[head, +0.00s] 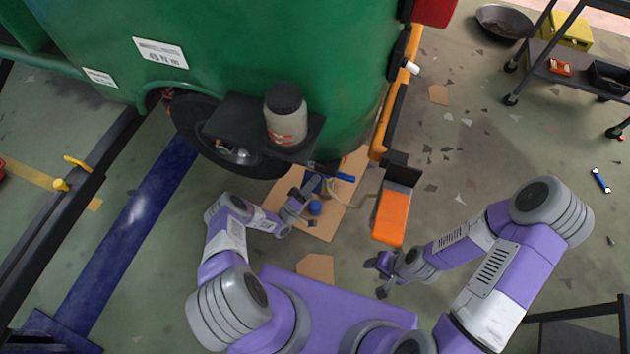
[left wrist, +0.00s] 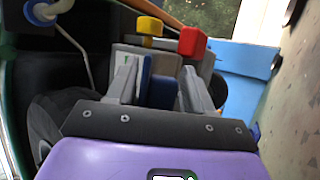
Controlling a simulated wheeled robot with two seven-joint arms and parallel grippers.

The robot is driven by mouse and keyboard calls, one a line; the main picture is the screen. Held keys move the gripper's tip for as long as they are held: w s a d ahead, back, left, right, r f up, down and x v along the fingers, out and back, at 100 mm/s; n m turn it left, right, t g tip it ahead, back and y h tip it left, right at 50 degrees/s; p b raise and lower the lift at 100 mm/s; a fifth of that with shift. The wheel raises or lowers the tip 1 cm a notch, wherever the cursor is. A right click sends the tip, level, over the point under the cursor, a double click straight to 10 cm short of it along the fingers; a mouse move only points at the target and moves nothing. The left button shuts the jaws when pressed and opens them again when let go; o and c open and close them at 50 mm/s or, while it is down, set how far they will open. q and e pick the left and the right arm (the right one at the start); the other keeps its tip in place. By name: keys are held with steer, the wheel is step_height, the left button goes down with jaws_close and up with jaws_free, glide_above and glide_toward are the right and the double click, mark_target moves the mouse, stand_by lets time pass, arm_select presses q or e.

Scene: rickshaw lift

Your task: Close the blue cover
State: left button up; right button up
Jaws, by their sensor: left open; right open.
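My left gripper (head: 305,196) is open under the green vehicle body, close to a blue bar (head: 335,172) and a round blue cap (head: 315,207). In the left wrist view, the open fingers of my left gripper (left wrist: 160,84) stand on either side of an upright blue piece (left wrist: 163,93) in front of a grey box (left wrist: 150,58). I cannot tell whether that blue piece is the cover or whether the fingers touch it. My right gripper (head: 378,276) is open and apart, below an orange block (head: 391,215).
A yellow knob (left wrist: 149,27) and a red knob (left wrist: 192,41) top the grey box. A black shelf with a bottle (head: 286,120) juts from the green body (head: 260,50). A cardboard sheet (head: 335,215) lies below.

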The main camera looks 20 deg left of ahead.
arm_select(q)
steer(key=shift+c, duration=0.3)
jaws_close()
stand_by(0.5)
steer(key=shift+s+r+n+g+y+p, duration=0.25)
steer(key=shift+n+g+y+p, duration=0.25)
steer(key=shift+n+y+p, duration=0.15)
steer(key=shift+s+r+n+g+y+p, duration=0.2)
steer(key=shift+n+g+y+p, duration=0.3)
steer(key=shift+p, duration=0.2)
steer(key=shift+s+r+n+g+y+p, duration=0.2)
steer(key=shift+n+g+y+p, duration=0.3)
steer(key=shift+g+p, duration=0.2)
steer(key=shift+s+r+n+g+y+p, duration=0.1)
steer(key=shift+s+n+g+y+p, duration=0.1)
steer(key=shift+n+g+y+p, duration=0.35)
steer(key=shift+g, duration=0.25)
